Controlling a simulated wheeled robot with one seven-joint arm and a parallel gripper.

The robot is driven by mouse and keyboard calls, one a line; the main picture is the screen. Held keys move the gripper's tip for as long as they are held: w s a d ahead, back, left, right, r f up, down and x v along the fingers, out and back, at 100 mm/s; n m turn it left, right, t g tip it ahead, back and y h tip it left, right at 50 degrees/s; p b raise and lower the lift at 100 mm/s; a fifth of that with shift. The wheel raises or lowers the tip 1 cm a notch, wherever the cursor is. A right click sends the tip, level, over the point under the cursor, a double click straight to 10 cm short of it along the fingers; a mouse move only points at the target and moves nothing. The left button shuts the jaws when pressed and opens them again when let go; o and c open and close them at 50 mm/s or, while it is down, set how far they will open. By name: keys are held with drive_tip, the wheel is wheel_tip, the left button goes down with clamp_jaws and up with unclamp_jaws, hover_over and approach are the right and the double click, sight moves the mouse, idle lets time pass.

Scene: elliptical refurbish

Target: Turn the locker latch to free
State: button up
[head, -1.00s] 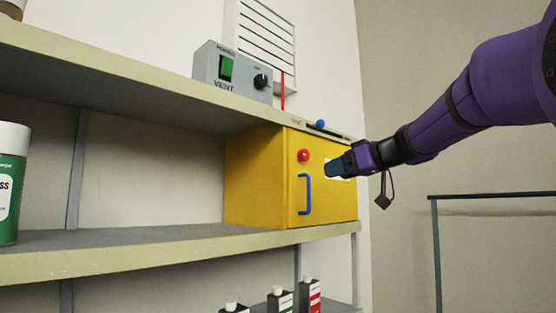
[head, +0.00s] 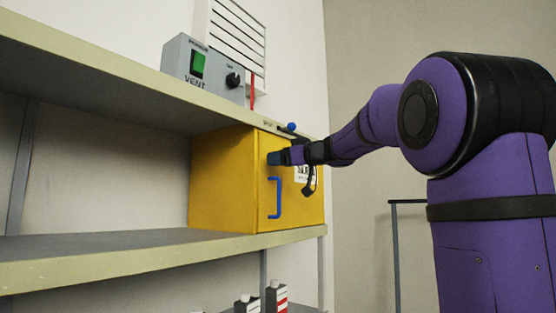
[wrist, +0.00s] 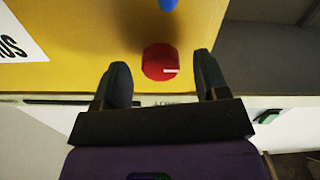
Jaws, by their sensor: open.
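The yellow locker (head: 225,180) sits on the shelf in the head view, with a blue handle (head: 279,198) on its door. The red round latch knob (wrist: 160,62) shows in the wrist view, with a white mark pointing to the right of the picture. In the head view my gripper hides the knob. My gripper (head: 275,158) is at the locker door in front of the knob. In the wrist view its fingers (wrist: 160,78) are open, one on each side of the knob, with visible gaps. The blue handle's end (wrist: 168,4) shows at the top edge.
A grey VENT box (head: 205,70) with a green switch and a black dial stands on the upper shelf (head: 110,75). A blue knob (head: 291,127) sits on the shelf edge above the locker. Bottles (head: 277,297) stand below. A dark rail (head: 395,240) stands right.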

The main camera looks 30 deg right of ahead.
drive_tip(key=shift+w+a, duration=0.25)
drive_tip(key=shift+w, duration=0.3)
drive_tip(key=c, duration=0.9)
